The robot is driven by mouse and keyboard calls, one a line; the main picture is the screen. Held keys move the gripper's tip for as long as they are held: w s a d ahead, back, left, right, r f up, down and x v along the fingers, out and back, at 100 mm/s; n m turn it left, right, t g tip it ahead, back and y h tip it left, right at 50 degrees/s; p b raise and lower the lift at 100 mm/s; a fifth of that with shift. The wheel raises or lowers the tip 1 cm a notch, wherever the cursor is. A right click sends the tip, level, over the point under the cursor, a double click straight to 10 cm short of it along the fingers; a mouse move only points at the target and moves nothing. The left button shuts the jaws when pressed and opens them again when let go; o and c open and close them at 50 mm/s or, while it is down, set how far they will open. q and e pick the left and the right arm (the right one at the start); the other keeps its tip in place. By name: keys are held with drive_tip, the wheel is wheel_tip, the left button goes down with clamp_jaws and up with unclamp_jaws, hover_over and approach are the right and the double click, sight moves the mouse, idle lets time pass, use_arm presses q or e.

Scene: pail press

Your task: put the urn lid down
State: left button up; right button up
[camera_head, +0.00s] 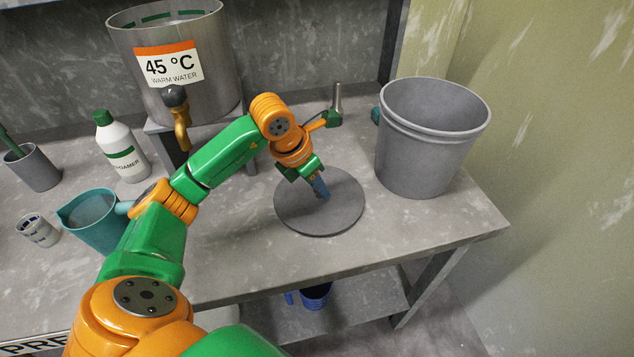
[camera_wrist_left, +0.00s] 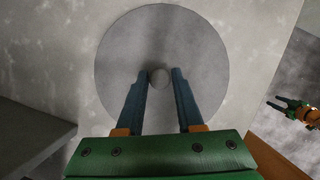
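The urn lid (camera_head: 342,214) is a flat grey disc, level and apparently resting on the bench between the urn and the grey pail. In the left wrist view the lid (camera_wrist_left: 122,52) shows whole, with a round knob (camera_wrist_left: 160,78) near its middle. My left gripper (camera_head: 321,188) points down over the lid. Its blue fingers (camera_wrist_left: 161,74) stand on either side of the knob, with a narrow gap seen on the right, so it looks open. The urn (camera_head: 205,65), labelled 45 °C warm water, is uncovered. My right gripper (camera_wrist_left: 288,106) is small at the right of the wrist view; its opening is unclear.
A large grey pail (camera_head: 430,140) stands right of the lid near the bench end. A white foamer bottle (camera_head: 124,152), teal jug (camera_head: 90,220), grey cup (camera_head: 37,170) and small patterned cup (camera_head: 38,230) stand left. The bench (camera_head: 425,225) is clear before the pail.

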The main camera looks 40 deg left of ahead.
use_arm(q)
drive_tip(key=shift+o, duration=1)
drive_tip(key=shift+r, duration=0.3)
drive_tip(key=v, duration=1.1)
drive_tip(key=shift+s+r+p, duration=0.25)
drive_tip(key=shift+r+p, duration=0.05)
drive_tip(key=shift+p, duration=0.05)
drive_tip(key=shift+a, duration=0.1)
